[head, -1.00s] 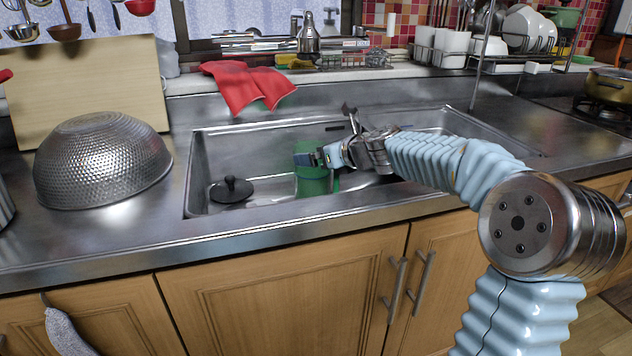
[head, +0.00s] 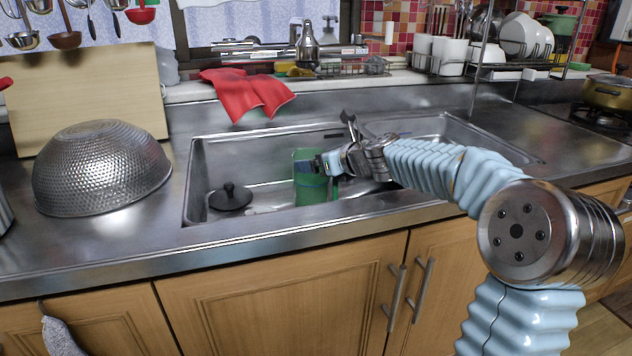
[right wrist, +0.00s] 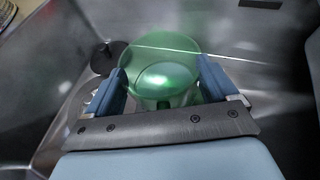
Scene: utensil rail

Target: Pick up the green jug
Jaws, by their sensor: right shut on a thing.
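The green jug (head: 310,188) is a translucent green vessel in the steel sink, upright as far as I can see. My right gripper (head: 312,165) reaches into the sink from the right and is shut on the jug near its upper part. In the right wrist view the two blue fingers of my right gripper (right wrist: 162,85) press on opposite sides of the green jug (right wrist: 160,52). The jug's lower part is partly hidden by the sink's front edge in the head view. My left gripper is not in view.
The sink (head: 262,160) has a black round lid (head: 231,197) on its floor, left of the jug. A metal colander (head: 100,168) stands upside down on the left counter. A red cloth (head: 248,92) hangs over the back ledge, with a faucet (head: 307,45) behind.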

